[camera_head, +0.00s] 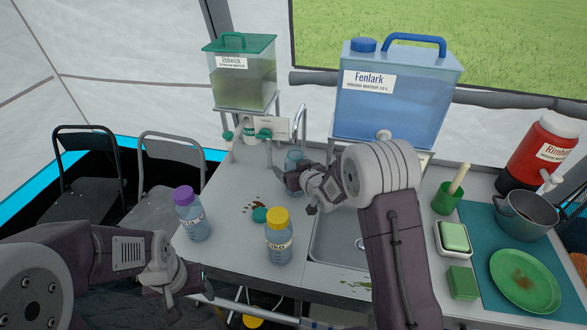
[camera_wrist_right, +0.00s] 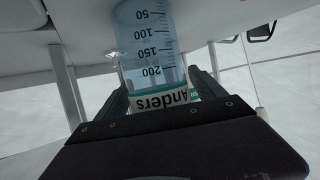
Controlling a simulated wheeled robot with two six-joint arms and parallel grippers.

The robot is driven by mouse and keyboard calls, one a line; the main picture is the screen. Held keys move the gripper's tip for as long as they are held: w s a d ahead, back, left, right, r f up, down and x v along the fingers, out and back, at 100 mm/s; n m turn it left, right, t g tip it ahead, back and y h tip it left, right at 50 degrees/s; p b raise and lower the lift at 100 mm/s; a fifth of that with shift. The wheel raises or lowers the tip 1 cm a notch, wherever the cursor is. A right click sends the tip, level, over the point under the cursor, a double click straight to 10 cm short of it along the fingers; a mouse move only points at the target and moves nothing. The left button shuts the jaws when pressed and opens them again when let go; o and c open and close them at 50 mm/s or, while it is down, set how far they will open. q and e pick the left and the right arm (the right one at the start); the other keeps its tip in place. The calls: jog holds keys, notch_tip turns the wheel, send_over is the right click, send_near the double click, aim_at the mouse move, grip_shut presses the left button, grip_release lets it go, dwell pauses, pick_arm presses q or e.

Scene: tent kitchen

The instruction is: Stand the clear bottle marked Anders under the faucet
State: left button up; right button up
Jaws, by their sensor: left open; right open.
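The clear bottle marked Anders (camera_wrist_right: 150,45) is between the fingers of my open right gripper (camera_wrist_right: 165,90); its label shows upside down in the right wrist view, and I cannot tell whether the fingers touch it. In the head view the bottle (camera_head: 294,158) stands near the back of the counter, partly hidden by my right gripper (camera_head: 290,180). A curved metal faucet (camera_head: 300,118) rises just behind it, beside a white filter unit (camera_head: 272,129). I cannot tell whether the bottle is under its spout. My left gripper (camera_head: 190,284) is open and empty at the front left.
A purple-capped bottle (camera_head: 192,216) and a yellow-capped bottle (camera_head: 279,238) stand on the counter (camera_head: 228,180). The green tank (camera_head: 241,80) and blue tank (camera_head: 395,95) stand behind. A sink (camera_head: 335,240) lies under my right arm.

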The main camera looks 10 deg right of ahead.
jog(key=shift+w+r+p, duration=0.1)
jog(key=shift+r+p, duration=0.2)
jog(key=shift+r, duration=0.1)
jog(key=v, duration=1.2)
jog(key=shift+w+a+f, duration=0.1)
